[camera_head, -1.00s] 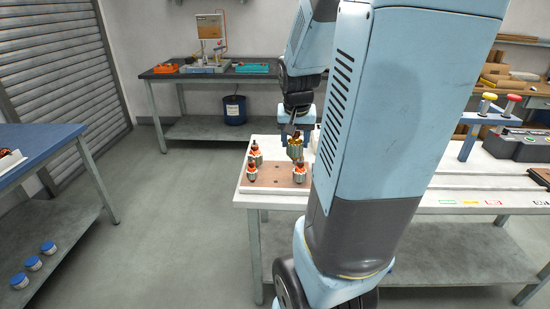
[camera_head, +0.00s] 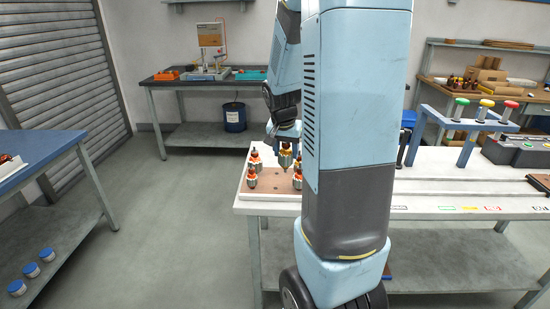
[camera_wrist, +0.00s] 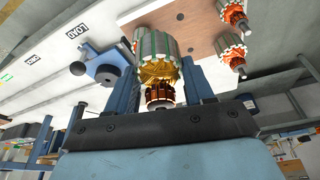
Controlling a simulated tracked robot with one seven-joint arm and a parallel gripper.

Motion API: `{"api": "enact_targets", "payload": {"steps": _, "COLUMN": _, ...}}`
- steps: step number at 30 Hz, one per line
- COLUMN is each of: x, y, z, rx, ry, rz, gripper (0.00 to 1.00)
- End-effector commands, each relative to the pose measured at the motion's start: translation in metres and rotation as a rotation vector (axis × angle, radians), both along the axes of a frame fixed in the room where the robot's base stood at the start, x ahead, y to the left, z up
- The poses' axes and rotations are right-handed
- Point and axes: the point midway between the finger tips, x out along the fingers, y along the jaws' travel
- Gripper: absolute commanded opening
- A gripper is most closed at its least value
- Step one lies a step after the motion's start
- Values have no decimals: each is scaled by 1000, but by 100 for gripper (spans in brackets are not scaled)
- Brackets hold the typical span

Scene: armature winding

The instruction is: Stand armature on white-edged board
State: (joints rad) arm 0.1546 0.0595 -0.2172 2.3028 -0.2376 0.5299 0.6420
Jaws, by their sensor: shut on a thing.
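My gripper (camera_wrist: 165,88) is shut on an armature (camera_wrist: 155,50) with a silvery slotted core, gold windings and a copper commutator. In the head view this armature (camera_head: 286,158) hangs upright at the board, its shaft pointing down; I cannot tell whether it touches. The white-edged board (camera_head: 264,190) has a brown top and lies on the left end of the white bench. Other armatures stand on it, one at the back left (camera_head: 255,160), one at the front left (camera_head: 251,178) and one at the front right (camera_head: 298,179).
The white bench (camera_head: 440,185) runs right, with a blue stand (camera_head: 465,125) bearing green, yellow and red knobs. A blue bench (camera_head: 45,158) stands at left. A dark workbench (camera_head: 200,78) is behind. A blue knobbed fixture (camera_wrist: 105,68) sits near the gripper in the wrist view.

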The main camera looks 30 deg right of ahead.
Motion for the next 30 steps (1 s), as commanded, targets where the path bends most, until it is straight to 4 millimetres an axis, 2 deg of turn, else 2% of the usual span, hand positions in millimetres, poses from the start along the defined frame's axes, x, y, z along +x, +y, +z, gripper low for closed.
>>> {"api": "enact_targets", "payload": {"steps": 1, "x": 11, "y": 0, "z": -9, "rx": -1, "ry": 4, "rz": -23, "gripper": 7}}
{"api": "enact_targets", "payload": {"steps": 6, "x": 41, "y": -2, "z": -35, "rx": -2, "ry": -1, "rz": -108, "gripper": 7}}
{"api": "enact_targets", "payload": {"steps": 12, "x": 60, "y": -1, "z": -54, "rx": -2, "ry": -7, "rz": -165, "gripper": 7}}
{"api": "enact_targets", "payload": {"steps": 20, "x": 65, "y": -1, "z": -63, "rx": -2, "ry": -9, "rz": -179, "gripper": 7}}
{"api": "enact_targets", "payload": {"steps": 30, "x": 64, "y": -1, "z": -83, "rx": -1, "ry": -8, "rz": -179, "gripper": 7}}
